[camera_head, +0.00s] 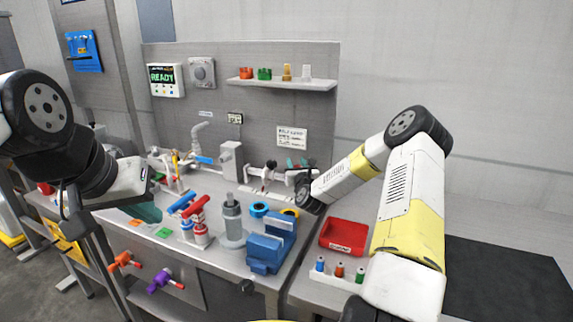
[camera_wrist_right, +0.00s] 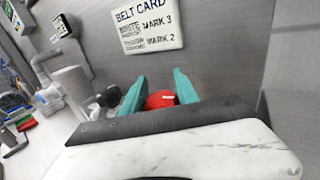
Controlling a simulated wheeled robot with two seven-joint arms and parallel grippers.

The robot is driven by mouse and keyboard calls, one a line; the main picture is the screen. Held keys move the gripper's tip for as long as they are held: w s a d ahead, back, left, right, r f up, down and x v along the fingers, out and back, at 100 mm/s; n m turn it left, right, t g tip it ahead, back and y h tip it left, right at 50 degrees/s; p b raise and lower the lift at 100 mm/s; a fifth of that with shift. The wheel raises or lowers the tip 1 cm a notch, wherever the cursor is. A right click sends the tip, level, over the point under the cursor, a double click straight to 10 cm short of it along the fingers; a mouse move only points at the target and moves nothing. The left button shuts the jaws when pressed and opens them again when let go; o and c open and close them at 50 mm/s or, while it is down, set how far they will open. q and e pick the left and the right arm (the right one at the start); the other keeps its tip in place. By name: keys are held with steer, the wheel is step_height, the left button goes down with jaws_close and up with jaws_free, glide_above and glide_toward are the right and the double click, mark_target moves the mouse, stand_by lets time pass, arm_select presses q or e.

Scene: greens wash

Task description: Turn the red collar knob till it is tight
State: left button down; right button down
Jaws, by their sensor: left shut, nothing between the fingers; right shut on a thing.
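My right gripper (camera_head: 297,163) is at the back of the bench, below the belt card. In the right wrist view its two teal fingers (camera_wrist_right: 160,93) are shut on the red collar knob (camera_wrist_right: 161,100), which shows between them with a small white mark on top. My left gripper (camera_head: 147,211) is shut and empty over the left front of the bench, away from the knob.
A grey pipe fitting (camera_head: 231,160) stands left of my right gripper. Red and blue handled valves (camera_head: 196,222), a grey cylinder (camera_head: 232,220), a blue block (camera_head: 268,248) and a red bin (camera_head: 344,237) are in front. The belt card (camera_head: 291,139) hangs on the wall.

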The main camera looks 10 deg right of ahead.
steer(key=shift+s+a+n+g+y, duration=0.15)
steer(key=shift+n+g+y, duration=0.1)
steer(key=shift+n+y, duration=0.85)
steer(key=shift+w+a+n+g+y, duration=0.15)
steer(key=shift+n+y, duration=0.4)
steer(key=shift+y, duration=0.95)
steer(key=shift+s+a+n+g+y, duration=0.1)
steer(key=shift+a+n+g+y, duration=0.15)
steer(key=shift+n+y, duration=0.85)
steer(key=shift+y, duration=0.5)
steer(key=c, duration=0.9)
jaws_free()
steer(key=shift+v, duration=3.9)
steer(key=shift+a+r, duration=0.1)
steer(key=shift+r, duration=0.05)
